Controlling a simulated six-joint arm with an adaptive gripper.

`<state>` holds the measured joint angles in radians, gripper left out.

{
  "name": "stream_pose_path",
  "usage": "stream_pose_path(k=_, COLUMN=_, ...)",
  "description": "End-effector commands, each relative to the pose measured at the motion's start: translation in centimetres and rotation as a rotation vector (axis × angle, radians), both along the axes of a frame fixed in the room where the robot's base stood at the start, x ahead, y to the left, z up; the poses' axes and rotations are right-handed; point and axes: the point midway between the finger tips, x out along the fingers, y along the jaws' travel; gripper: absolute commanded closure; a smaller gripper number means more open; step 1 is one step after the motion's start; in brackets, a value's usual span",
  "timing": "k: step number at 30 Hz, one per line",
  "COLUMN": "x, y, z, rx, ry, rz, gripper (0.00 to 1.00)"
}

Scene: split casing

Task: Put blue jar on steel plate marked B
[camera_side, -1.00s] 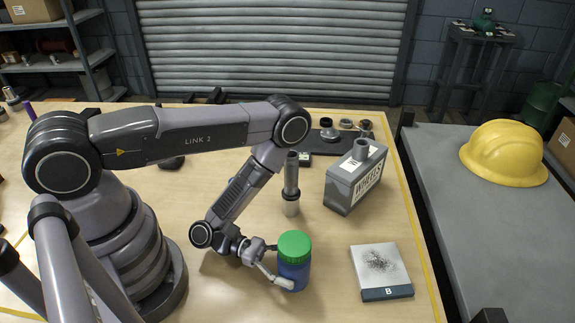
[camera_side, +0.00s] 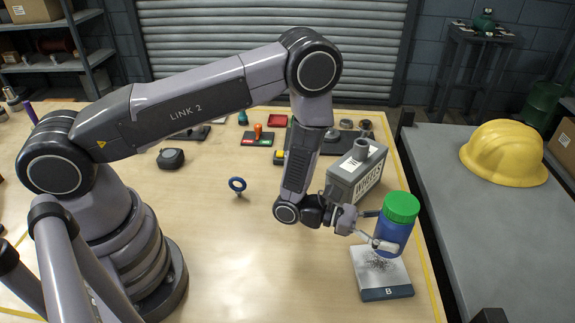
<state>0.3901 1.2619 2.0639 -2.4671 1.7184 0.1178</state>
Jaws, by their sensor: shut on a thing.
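The blue jar (camera_side: 391,236) with its green lid (camera_side: 401,207) is upright, tilted slightly, at the right of the table. My gripper (camera_side: 378,230) is shut on the jar's side, with one finger showing across its front. The steel plate marked B (camera_side: 385,292) lies flat on the table below the jar. The jar appears above the plate's back part and hides some of it. The dark speckled patch on the plate shows partly below the jar. I cannot tell the exact gap between jar and plate.
A grey box with a cylinder on top (camera_side: 356,173) stands just behind the jar. A blue ring-shaped item (camera_side: 238,186) stands left of my forearm. Small tools and coloured blocks (camera_side: 258,134) lie farther back. The front middle of the table is clear.

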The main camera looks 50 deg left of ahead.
Motion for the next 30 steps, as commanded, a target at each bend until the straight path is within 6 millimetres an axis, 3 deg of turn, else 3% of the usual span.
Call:
stream_pose_path(k=18, x=0.5, y=-0.3, z=-7.3, rx=0.000, ry=0.000, rz=0.007, gripper=0.76)
stream_pose_path(k=29, x=0.5, y=-0.3, z=-7.8, rx=0.000, ry=0.000, rz=0.006, gripper=0.76)
stream_pose_path(k=30, x=0.4, y=-0.3, z=-7.9, rx=0.001, ry=0.002, rz=0.006, gripper=0.33)
